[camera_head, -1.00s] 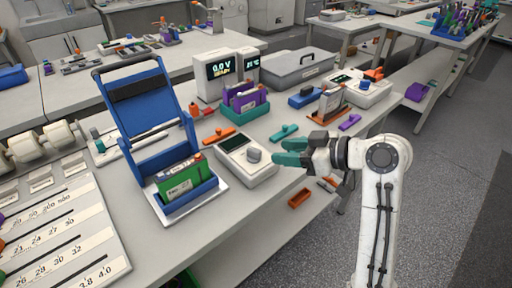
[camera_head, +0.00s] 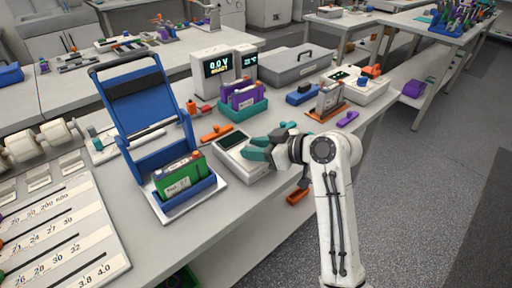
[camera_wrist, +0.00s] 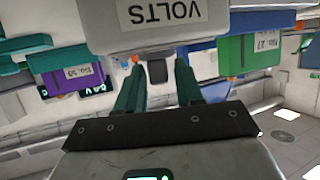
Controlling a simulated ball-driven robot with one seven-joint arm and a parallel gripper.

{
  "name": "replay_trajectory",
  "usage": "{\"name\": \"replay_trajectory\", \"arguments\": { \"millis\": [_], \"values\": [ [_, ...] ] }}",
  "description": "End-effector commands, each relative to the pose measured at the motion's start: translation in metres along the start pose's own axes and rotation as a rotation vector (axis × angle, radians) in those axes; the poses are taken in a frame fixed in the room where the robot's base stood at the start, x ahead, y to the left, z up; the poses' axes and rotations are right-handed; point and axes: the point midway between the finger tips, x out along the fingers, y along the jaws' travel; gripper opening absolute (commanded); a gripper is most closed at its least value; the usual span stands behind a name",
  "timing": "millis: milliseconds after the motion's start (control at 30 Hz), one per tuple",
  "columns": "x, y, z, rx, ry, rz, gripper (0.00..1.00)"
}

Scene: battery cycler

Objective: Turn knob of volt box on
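The volt box (camera_head: 236,163) is a pale box with a dark screen on the bench, right of the blue stand. In the wrist view the volt box (camera_wrist: 150,37) shows upside down at the top, with a "VOLTS" label. Its dark grey knob (camera_wrist: 158,71) sticks out below the label. My gripper (camera_head: 257,150) is at the box's right end and hides the knob in the head view. In the wrist view my gripper (camera_wrist: 158,82) has its two green fingers apart, one on each side of the knob, with gaps visible. Whether the knob is deep between them is unclear.
A blue stand (camera_head: 140,100) with a green battery (camera_head: 180,177) is left of the box. A teal holder with purple batteries (camera_head: 242,95) and a meter reading 0.0 V (camera_head: 217,67) stand behind. Open floor is right.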

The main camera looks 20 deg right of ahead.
Motion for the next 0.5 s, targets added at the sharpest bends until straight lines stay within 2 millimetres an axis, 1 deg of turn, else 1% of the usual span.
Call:
{"name": "replay_trajectory", "arguments": {
  "millis": [33, 367, 500],
  "values": [
    [-0.0001, 0.0, 0.0001, 0.0, 0.0, 0.0, 0.31],
    [-0.0003, 0.0001, 0.0005, 0.001, -0.001, 0.0, 0.0],
    [-0.0003, 0.0, 0.0007, 0.001, -0.001, 0.001, 0.0]
  ]
}}
